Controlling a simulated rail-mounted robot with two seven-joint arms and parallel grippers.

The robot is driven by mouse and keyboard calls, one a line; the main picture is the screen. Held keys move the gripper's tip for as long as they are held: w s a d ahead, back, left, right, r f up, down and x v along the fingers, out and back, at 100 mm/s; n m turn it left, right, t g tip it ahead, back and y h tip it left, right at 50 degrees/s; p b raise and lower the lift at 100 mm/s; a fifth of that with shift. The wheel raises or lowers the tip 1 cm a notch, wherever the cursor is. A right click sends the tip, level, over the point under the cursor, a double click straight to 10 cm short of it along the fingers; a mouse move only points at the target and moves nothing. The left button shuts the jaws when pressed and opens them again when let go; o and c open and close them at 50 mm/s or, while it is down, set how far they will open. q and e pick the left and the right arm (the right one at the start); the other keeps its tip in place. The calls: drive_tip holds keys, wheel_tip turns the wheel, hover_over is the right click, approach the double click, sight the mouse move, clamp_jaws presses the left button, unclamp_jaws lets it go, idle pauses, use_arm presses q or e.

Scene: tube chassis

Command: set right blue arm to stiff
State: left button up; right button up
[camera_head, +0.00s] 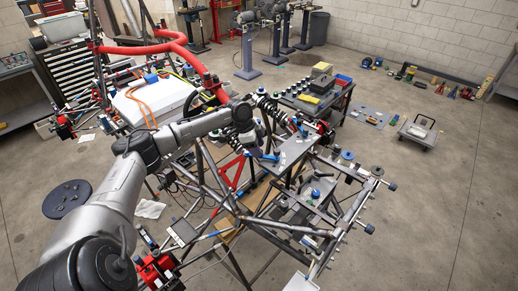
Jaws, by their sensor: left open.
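My left arm comes in from the lower left, and my left gripper (250,124) hangs over the tube chassis (225,190), among the black coil-over shocks. It is open, and its fingertips are small and hard to make out. One small blue arm (299,127) stands at the right, by the end of the upper shock (268,106). Another blue arm (264,156) lies nearer, by the end of the lower shock (234,139). Both are beside a grey plate (294,150) and apart from the gripper as far as I can see. Their stiffness setting is too small to read. My right gripper is not in view.
A red tube frame (150,48) stands at the upper left, beside a tool chest (76,70).

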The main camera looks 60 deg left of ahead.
use_arm(q)
drive_tip(key=shift+x, duration=0.9)
clamp_jaws()
